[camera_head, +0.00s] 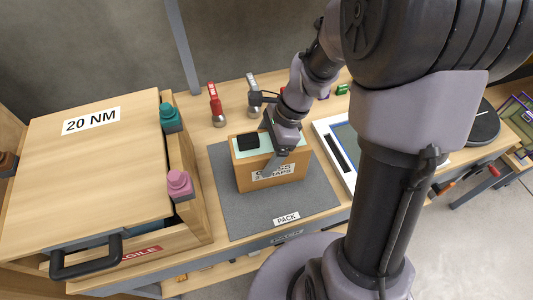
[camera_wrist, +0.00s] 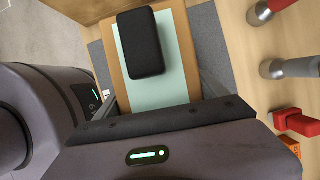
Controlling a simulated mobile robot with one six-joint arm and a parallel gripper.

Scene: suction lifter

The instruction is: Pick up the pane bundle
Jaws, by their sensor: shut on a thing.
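The pane bundle (camera_head: 244,175) is a wood-coloured block with a pale green top, a black pad and a partly covered white label reading "GLASS". It is upright over the grey mat marked "PACK" (camera_head: 232,220); I cannot tell whether it touches the mat. My gripper (camera_head: 270,157) reaches down over its right part, with one finger in front of the label. In the wrist view the bundle's green top (camera_wrist: 178,60) and black pad show between the two fingers. My gripper is shut on the bundle. The fingertips are hidden there.
A wooden cabinet marked "20 NM" (camera_head: 90,150) stands left, with teal (camera_head: 170,118) and pink (camera_head: 180,185) knobbed pieces at its right side. A red-handled tool (camera_head: 215,105) and a grey one stand behind the mat. A white-framed panel (camera_head: 334,150) lies to the right.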

